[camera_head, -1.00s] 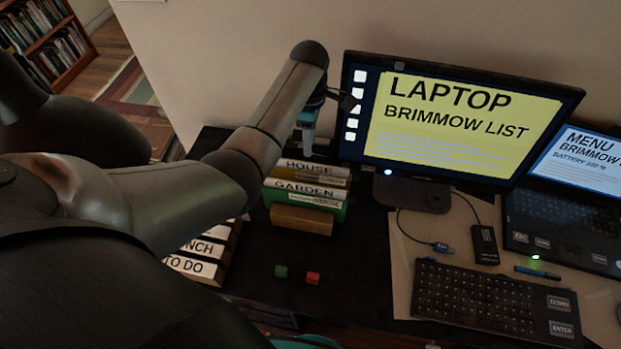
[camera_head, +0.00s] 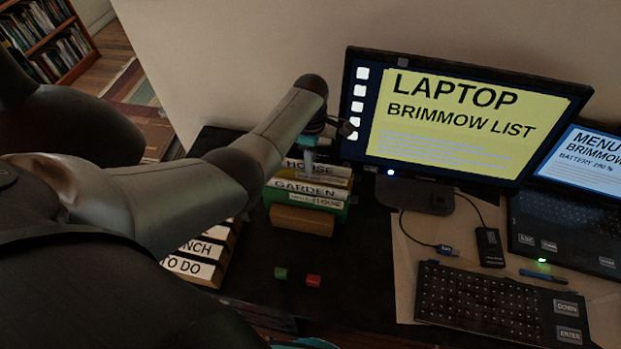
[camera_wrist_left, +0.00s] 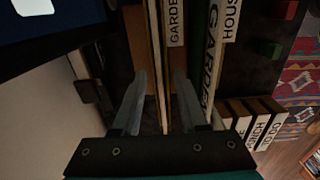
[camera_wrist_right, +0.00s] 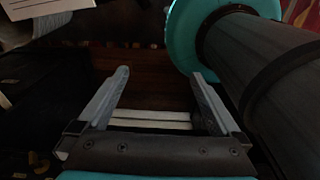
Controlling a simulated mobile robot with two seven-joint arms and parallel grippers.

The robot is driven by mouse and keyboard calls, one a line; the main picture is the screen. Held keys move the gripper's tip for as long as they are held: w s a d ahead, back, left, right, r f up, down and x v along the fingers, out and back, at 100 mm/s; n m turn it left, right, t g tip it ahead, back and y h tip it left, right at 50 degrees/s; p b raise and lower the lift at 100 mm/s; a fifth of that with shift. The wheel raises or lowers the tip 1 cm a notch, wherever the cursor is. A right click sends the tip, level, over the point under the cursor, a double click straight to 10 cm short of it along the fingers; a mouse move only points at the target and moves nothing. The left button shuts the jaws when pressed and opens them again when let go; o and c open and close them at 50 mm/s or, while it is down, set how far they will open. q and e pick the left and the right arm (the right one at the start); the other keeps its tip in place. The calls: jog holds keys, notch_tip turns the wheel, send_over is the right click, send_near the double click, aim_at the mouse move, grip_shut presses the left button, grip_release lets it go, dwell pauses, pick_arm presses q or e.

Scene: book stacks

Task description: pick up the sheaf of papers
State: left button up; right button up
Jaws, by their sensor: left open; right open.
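I cannot pick out the sheaf of papers with certainty in any view. A stack of labelled books (camera_head: 308,190) stands left of the monitor, with HOUSE above GARDEN and a green volume. My left gripper (camera_head: 309,155) points down at the top of this stack, its fingertips partly hidden. In the left wrist view its open fingers (camera_wrist_left: 161,82) straddle the line of thin pale and brown edges (camera_wrist_left: 154,60) at the stack's side; contact cannot be told. My right gripper (camera_wrist_right: 158,78) is open over a dark area, with pale strips (camera_wrist_right: 150,118) low between its fingers.
The monitor (camera_head: 450,120) stands close right of my left gripper. Green (camera_head: 281,273) and red (camera_head: 313,281) cubes sit on the dark desk. A keyboard (camera_head: 500,305) and laptop (camera_head: 570,230) are right.

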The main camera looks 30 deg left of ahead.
pick_arm(q)
jog(key=shift+f, duration=0.25)
dwell(0.4)
grip_shut()
dwell(1.4)
